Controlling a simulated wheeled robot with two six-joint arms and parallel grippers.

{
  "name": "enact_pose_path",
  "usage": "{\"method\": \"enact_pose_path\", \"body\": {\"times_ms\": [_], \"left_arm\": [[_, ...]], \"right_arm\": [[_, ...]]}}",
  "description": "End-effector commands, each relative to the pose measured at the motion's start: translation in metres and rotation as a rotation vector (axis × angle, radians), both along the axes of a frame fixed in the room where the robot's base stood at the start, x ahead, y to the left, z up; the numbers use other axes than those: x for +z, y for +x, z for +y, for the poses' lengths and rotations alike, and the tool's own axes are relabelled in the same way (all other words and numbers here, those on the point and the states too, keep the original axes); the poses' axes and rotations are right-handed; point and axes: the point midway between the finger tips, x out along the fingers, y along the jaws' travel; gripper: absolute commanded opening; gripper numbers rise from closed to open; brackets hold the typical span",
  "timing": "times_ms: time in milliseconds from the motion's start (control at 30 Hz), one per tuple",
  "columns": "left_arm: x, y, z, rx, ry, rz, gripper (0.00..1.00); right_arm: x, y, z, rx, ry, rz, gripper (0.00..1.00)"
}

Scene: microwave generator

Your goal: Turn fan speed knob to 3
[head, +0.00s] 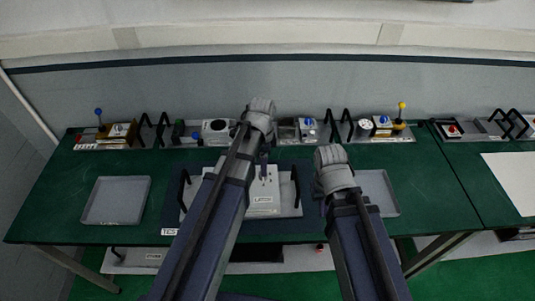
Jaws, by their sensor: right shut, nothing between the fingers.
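Several small control units stand along the back of the green bench. One pale box (217,127) has a dark round face, one unit (308,123) has a blue knob, and one has a white round dial (365,124). I cannot tell which is the fan speed knob, and no setting is legible. My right gripper (330,156) is shut and empty, above the bench right of the central white panel (263,204). My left gripper (262,115) is near the middle back units; its fingers are mostly hidden by its wrist. My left arm covers part of the panel.
A grey tray (116,201) lies at left and another tray (378,193) at right, partly behind my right arm. Black handles (295,186) flank the central panel. Yellow-topped (402,106) and blue-topped (98,112) levers stand at the back. The right bench bears a white sheet (515,178).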

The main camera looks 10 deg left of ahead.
Motion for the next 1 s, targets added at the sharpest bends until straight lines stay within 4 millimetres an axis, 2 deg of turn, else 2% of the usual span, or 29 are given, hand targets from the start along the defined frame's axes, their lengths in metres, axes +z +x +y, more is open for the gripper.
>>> {"method": "enact_pose_path", "body": {"times_ms": [167, 467, 1000], "left_arm": [[0.005, 0.007, 0.008, -0.058, -0.006, -0.003, 0.71], [-0.004, 0.007, 0.008, -0.060, -0.005, -0.004, 0.71], [-0.066, 0.007, 0.007, -0.059, -0.006, -0.003, 0.71]], "right_arm": [[0.005, 0.000, 0.000, -0.001, 0.000, 0.000, 0.00], [-0.004, 0.000, 0.000, 0.000, 0.000, 0.000, 0.00], [-0.066, 0.000, -0.001, 0.011, -0.002, 0.001, 0.00]]}}
